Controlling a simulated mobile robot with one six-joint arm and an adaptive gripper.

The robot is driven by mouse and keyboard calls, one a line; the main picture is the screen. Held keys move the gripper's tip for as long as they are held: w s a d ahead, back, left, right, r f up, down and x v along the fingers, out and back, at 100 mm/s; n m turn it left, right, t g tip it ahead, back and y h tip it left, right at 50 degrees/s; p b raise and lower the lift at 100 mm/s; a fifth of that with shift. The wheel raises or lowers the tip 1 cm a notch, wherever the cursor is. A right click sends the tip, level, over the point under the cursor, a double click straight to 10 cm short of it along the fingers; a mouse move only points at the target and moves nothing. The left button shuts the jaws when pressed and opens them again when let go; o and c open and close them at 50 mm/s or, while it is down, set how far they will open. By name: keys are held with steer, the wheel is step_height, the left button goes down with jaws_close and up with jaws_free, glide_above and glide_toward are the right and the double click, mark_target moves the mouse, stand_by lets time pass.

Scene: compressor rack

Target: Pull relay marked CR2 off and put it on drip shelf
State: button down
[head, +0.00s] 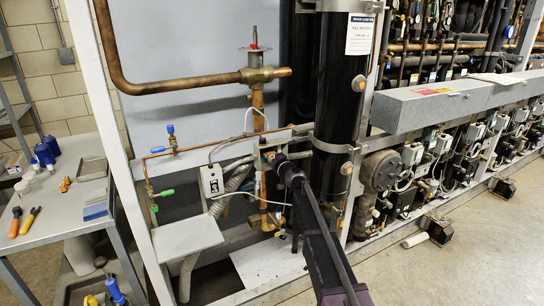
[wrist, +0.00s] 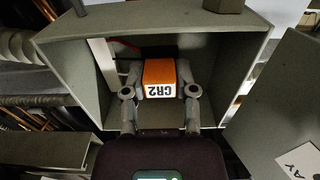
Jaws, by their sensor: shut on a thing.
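The relay marked CR2 (wrist: 160,78) is an orange block with a white label, which reads upside down in the wrist view. My gripper (wrist: 161,86) has its two fingers closed on the relay's sides, inside the mouth of an open grey box (wrist: 215,28). I cannot tell whether the relay is still seated at the back of the box. In the head view my gripper (head: 271,158) reaches into the rack left of the black vertical cylinder, and the relay cannot be made out. A bare pale grey shelf (head: 188,238), likely the drip shelf, sticks out at the lower left of the rack.
The box's cover (wrist: 285,105) hangs open at the right of the wrist view. A tool table (head: 62,222) is at the left. A black cylinder (head: 340,110) stands close to my arm.

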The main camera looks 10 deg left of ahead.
mark_target(272, 157)
steer(key=shift+s+d, duration=0.1)
steer(key=shift+s, duration=0.1)
steer(key=shift+s+d, duration=0.2)
steer(key=shift+s, duration=0.1)
steer(key=shift+s+d, duration=0.15)
steer(key=shift+s, duration=0.05)
steer(key=shift+v, duration=2.05)
steer(key=shift+s, duration=0.1)
steer(key=shift+r, duration=0.1)
step_height(272, 157, up, 12)
steer(key=p, duration=1.2)
steer(key=shift+s, duration=0.1)
